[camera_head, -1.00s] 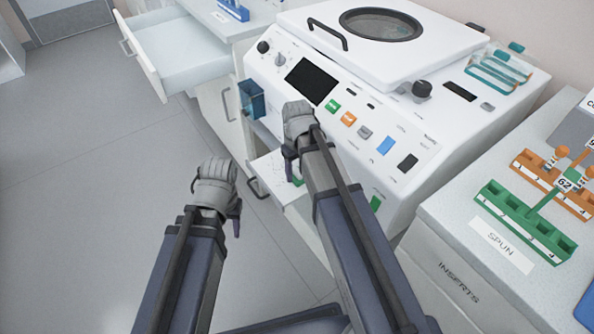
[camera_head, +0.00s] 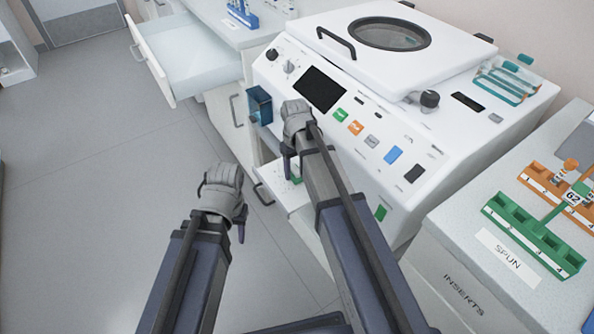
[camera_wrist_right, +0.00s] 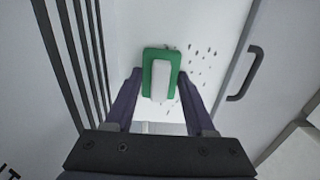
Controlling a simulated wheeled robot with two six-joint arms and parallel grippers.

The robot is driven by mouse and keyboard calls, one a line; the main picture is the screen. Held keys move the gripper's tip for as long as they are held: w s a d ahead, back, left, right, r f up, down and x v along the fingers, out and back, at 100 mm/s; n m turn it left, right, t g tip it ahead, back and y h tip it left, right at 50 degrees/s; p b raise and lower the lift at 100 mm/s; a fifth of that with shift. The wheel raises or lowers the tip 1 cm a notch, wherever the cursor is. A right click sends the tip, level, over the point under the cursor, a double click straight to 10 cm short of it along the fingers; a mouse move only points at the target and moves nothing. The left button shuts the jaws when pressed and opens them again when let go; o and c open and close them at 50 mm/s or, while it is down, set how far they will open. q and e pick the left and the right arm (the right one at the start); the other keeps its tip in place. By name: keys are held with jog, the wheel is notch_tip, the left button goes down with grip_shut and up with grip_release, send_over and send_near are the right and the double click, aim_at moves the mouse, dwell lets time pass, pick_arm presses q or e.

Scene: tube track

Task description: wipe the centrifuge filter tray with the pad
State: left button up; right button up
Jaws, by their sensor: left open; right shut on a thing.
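The green pad with a white grip block (camera_wrist_right: 160,78) is between the fingers of my right gripper (camera_wrist_right: 162,82) in the right wrist view. It lies over the white filter tray (camera_wrist_right: 190,28), which has dark specks to the right of the pad. In the head view my right gripper (camera_head: 292,160) reaches down in front of the centrifuge, and a bit of green pad (camera_head: 296,180) shows beside it over the pulled-out tray (camera_head: 272,172). Contact between pad and tray cannot be told. My left gripper (camera_head: 232,215) hangs open and empty over the floor, its fingertips mostly hidden.
The white centrifuge (camera_head: 420,130) with its closed lid stands behind the tray. An open drawer (camera_head: 190,60) is at upper left, and a blue holder (camera_head: 259,105) is on the centrifuge's left side. Tube racks (camera_head: 535,235) stand on the right cabinet. The floor at left is clear.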

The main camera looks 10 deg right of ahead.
aim_at(278, 165)
jog(key=shift+w+a+f, duration=0.1)
jog(key=shift+w+a, duration=0.2)
jog(key=shift+w, duration=0.55)
jog(key=shift+w+a+f, duration=0.1)
jog(key=shift+w+a, duration=0.2)
jog(key=shift+w, duration=0.5)
jog(key=shift+w, duration=0.1)
jog(key=shift+w+a+r, duration=0.1)
jog(key=shift+w+a, duration=0.25)
jog(key=shift+w, duration=0.55)
jog(key=shift+w+a+r, duration=0.1)
jog(key=shift+w+a, duration=0.25)
jog(key=shift+w, duration=0.5)
jog(key=shift+f, duration=0.1)
jog(key=shift+s+a+f, duration=0.1)
jog(key=shift+s+a, duration=0.15)
jog(key=shift+a, duration=0.25)
jog(key=shift+s+a, duration=0.2)
jog(key=shift+a, duration=0.25)
jog(key=shift+s+d, duration=0.35)
jog(key=shift+s, duration=0.55)
jog(key=shift+s+d, duration=0.35)
jog(key=shift+s, duration=0.5)
